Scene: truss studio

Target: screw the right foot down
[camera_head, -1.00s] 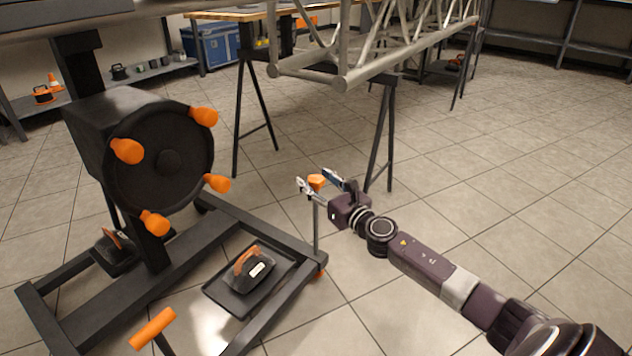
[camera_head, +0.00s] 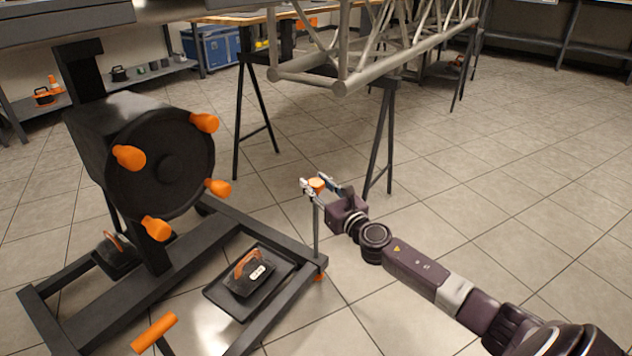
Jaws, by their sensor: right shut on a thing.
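The right foot is a thin upright metal rod with an orange knob (camera_head: 317,185) on top, at the right front corner of a dark steel base frame (camera_head: 284,306). A small orange piece (camera_head: 319,278) shows at the rod's lower end, under the frame corner. I cannot tell whether it touches the floor. My right gripper (camera_head: 318,186) reaches in from the right and is shut on the orange knob, one finger on each side. My left gripper is not in view.
A dark round drum with several orange knobs (camera_head: 129,157) stands on the frame. A tray (camera_head: 221,296) with a black weight (camera_head: 249,273) lies inside it. An orange T-handle (camera_head: 153,332) is at the front. A metal truss (camera_head: 385,68) on trestles stands behind. Floor to the right is clear.

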